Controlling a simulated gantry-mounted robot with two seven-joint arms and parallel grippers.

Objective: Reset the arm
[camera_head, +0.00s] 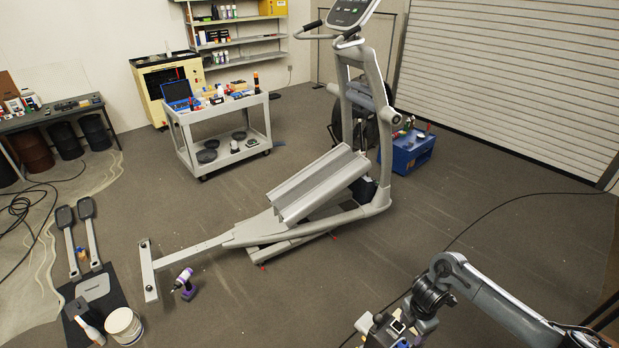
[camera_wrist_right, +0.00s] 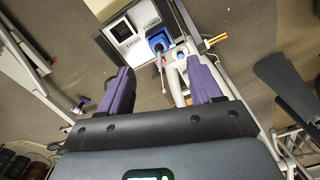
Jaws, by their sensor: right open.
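My right arm (camera_head: 495,302) comes in from the lower right of the head view, bent at a dark joint. Its gripper end (camera_head: 395,326) is low at the bottom edge and partly cut off, above the floor and apart from the elliptical machine (camera_head: 330,190). In the right wrist view my right gripper (camera_wrist_right: 160,70) shows two purple fingers spread apart, with nothing held between them. Beyond the fingers are a blue part (camera_wrist_right: 158,40) and a boxy dark-and-white device (camera_wrist_right: 130,30), which I cannot identify for sure. My left gripper is not in view.
A purple drill (camera_head: 184,282) stands on the floor by the machine's rear foot. Two pedals (camera_head: 77,232), a black mat (camera_head: 112,290) and a white bucket (camera_head: 123,325) are at the left. A tool cart (camera_head: 222,140) and a blue toolbox (camera_head: 410,152) stand farther back. A cable crosses the right floor.

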